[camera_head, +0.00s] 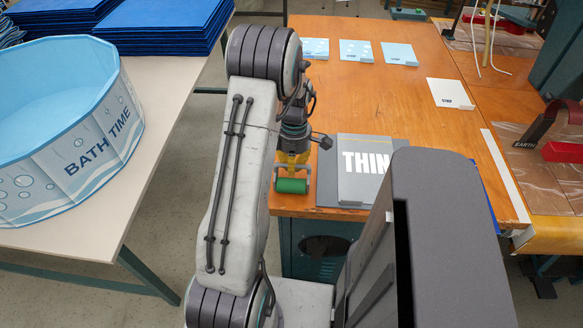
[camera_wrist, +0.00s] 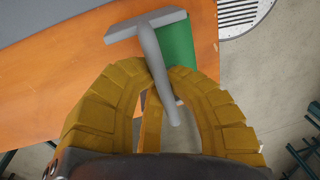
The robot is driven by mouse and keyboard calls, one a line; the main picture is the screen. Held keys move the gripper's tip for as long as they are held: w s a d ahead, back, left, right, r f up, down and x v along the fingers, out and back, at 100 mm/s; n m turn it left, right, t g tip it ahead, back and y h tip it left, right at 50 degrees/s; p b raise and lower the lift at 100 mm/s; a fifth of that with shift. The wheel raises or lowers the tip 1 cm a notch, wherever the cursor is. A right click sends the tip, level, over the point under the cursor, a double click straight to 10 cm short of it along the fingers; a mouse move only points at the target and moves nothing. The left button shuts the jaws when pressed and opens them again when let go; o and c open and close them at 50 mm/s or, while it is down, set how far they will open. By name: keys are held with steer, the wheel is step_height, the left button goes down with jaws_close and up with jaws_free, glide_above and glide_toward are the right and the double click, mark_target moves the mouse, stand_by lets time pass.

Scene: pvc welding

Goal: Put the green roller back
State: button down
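The green roller (camera_head: 292,186) is at the near left corner of the orange wooden table, just left of a grey board. It has a green cylinder on a grey frame. In the wrist view the green cylinder (camera_wrist: 176,47) is partly hidden behind the grey frame, whose rod runs between the fingertips. My gripper (camera_head: 291,160) has yellow fingers, and in the wrist view the fingertips (camera_wrist: 160,73) close in on this rod from both sides. I cannot tell whether the cylinder touches the tabletop or hangs just above it.
A grey board (camera_head: 325,170) bears a panel marked THIN (camera_head: 363,165). Several printed cards, one at the right (camera_head: 450,93), lie farther back on the orange table (camera_head: 385,105). A blue-white tub (camera_head: 75,150) stands on a pale table (camera_head: 165,130) at left, with floor between the tables.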

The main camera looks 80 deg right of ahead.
steer(key=shift+f, duration=0.2)
steer(key=c, duration=1.3)
jaws_free()
steer(key=shift+c, duration=0.2)
steer(key=shift+r, duration=0.2)
step_height(320, 180, up, 12)
steer(key=d+b, duration=0.1)
steer(key=shift+d, duration=0.2)
